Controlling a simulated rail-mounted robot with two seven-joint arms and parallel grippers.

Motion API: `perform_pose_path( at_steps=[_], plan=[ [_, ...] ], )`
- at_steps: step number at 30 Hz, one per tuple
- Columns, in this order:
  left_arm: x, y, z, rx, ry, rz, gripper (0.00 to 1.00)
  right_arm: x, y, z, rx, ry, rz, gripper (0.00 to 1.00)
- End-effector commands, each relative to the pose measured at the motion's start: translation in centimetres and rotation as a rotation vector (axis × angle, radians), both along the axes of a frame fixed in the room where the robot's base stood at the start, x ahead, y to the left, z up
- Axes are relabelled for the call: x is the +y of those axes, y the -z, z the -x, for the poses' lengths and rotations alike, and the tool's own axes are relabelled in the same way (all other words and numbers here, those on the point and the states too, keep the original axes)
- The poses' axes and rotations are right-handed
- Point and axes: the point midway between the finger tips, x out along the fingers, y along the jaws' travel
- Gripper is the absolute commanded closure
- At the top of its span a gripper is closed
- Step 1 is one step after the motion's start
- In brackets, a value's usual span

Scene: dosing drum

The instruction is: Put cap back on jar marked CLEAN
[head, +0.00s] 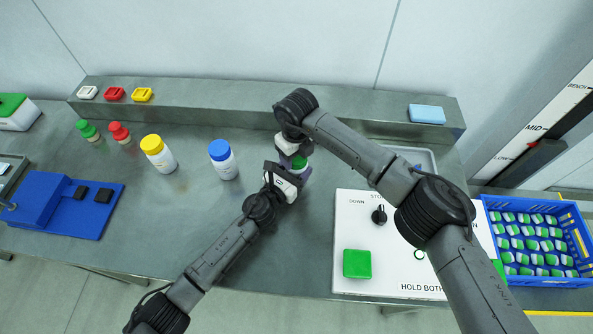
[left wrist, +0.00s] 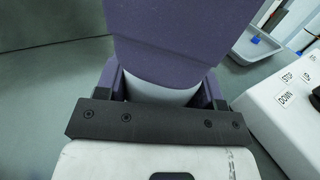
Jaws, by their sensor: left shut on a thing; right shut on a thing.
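A white jar (left wrist: 165,88) is between the purple fingers of my left gripper (left wrist: 160,80), which is shut on it in the left wrist view. In the head view my left gripper (head: 297,177) is mid-table, and the jar is almost wholly hidden there. A green cap (head: 299,163) shows just above the left fingers. My right gripper (head: 296,156) comes down over it from the far side, shut on it. A large purple finger covers the jar's top in the left wrist view. Whether the cap is seated is hidden. No CLEAN mark is legible.
A yellow-capped jar (head: 158,154) and a blue-capped jar (head: 223,161) stand left of the grippers. Green (head: 88,131) and red (head: 120,132) bottles stand farther left. A white control panel (head: 350,225) and a blue crate (head: 540,243) are at the right. The front middle table is clear.

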Motion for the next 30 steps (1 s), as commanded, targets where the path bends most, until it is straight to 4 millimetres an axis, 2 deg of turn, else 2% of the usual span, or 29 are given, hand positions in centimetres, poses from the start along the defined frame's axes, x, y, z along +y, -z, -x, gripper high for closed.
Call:
perform_pose_path(
  at_steps=[1, 5, 10, 11, 18, 20, 30],
  plan=[
    [0.00, 0.03, 0.01, 0.001, 0.000, -0.001, 1.00, 0.00, -0.01, -0.01, 0.000, 0.000, 0.000, 0.56],
    [0.00, 0.04, 0.01, 0.001, 0.000, -0.001, 1.00, 0.00, -0.02, -0.01, 0.000, 0.000, 0.000, 0.68],
    [0.01, 0.04, 0.01, 0.001, 0.000, -0.001, 1.00, -0.01, -0.02, -0.02, 0.000, 0.003, 0.000, 0.68],
    [0.01, 0.04, 0.01, 0.001, 0.000, -0.001, 1.00, -0.01, -0.02, -0.02, 0.000, 0.003, 0.000, 0.39],
    [0.01, 0.04, 0.01, 0.001, 0.000, -0.001, 1.00, -0.01, -0.03, -0.02, 0.000, 0.003, 0.000, 0.16],
    [0.01, 0.04, 0.01, 0.001, 0.000, -0.001, 1.00, -0.02, -0.02, -0.01, 0.000, 0.003, 0.000, 0.10],
    [0.01, 0.04, 0.01, 0.001, 0.000, -0.001, 1.00, -0.01, -0.67, -0.06, -0.002, 0.003, -0.001, 0.10]
  ],
)
